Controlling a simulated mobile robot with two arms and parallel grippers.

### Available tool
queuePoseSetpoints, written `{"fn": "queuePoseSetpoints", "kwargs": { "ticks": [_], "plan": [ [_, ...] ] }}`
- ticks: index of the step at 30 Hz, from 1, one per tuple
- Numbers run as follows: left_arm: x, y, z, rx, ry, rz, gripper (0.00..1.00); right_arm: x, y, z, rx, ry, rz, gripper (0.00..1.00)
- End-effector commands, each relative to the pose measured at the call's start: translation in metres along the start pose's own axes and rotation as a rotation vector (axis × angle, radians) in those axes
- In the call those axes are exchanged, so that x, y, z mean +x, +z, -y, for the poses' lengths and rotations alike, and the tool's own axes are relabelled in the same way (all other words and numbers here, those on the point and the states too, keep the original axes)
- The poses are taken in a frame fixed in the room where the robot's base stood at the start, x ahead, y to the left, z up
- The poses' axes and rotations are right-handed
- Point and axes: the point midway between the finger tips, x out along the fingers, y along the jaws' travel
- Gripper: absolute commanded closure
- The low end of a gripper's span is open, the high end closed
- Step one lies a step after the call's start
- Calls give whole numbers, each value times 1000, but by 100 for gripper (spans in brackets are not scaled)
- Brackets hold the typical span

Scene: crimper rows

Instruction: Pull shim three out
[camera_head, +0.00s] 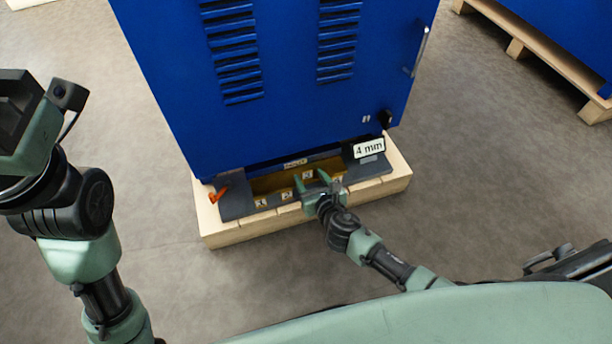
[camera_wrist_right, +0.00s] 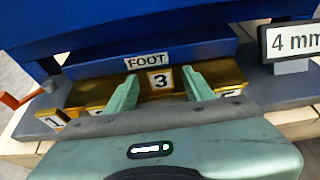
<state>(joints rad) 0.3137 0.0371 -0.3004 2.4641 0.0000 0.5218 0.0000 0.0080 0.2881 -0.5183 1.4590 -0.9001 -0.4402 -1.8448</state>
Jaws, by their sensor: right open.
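Shim three is a brass block marked "3" (camera_head: 308,174) in the recess under the blue cabinet. It also shows in the wrist view (camera_wrist_right: 159,80), just below the FOOT label. Its label sits farther back than those of shim one (camera_head: 261,203) and shim two (camera_head: 287,195). My right gripper (camera_head: 312,181) is open, with its green fingers on either side of the 3 label; in the wrist view the gripper (camera_wrist_right: 160,92) faces the block. Whether the fingers touch it I cannot tell. My left arm shows at the left, its fingertips out of view.
The blue cabinet (camera_head: 270,80) stands on a pale wooden pallet (camera_head: 235,232). An orange lever (camera_head: 217,195) sticks out at the recess's left end. A "4 mm" display (camera_head: 369,148) stands at the right. Another pallet (camera_head: 540,50) is at upper right. The grey floor around is clear.

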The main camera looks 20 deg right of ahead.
Motion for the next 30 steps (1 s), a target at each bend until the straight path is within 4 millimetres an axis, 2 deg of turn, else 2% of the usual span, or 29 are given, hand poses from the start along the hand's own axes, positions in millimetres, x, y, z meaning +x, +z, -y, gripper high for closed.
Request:
{"fn": "queuePoseSetpoints", "kwargs": {
  "ticks": [1,6,17,18,23,24,30],
  "plan": [
    [-2,-4,-2,2,6,-18,64,11,-4,0,1,0,1,47],
    [5,-11,-4,7,18,-49,64,31,-2,-1,2,1,1,47],
    [10,-14,-5,8,23,-60,64,37,0,0,3,1,-1,47],
    [10,-14,-5,8,23,-60,64,37,0,0,3,1,-1,53],
    [10,-14,-5,8,23,-60,64,37,-1,0,3,1,-1,97],
    [10,-14,-5,8,23,-60,64,37,-1,0,3,1,-1,100],
    [10,-14,-5,8,23,-60,64,37,-1,0,3,1,-1,100]
  ]
}}
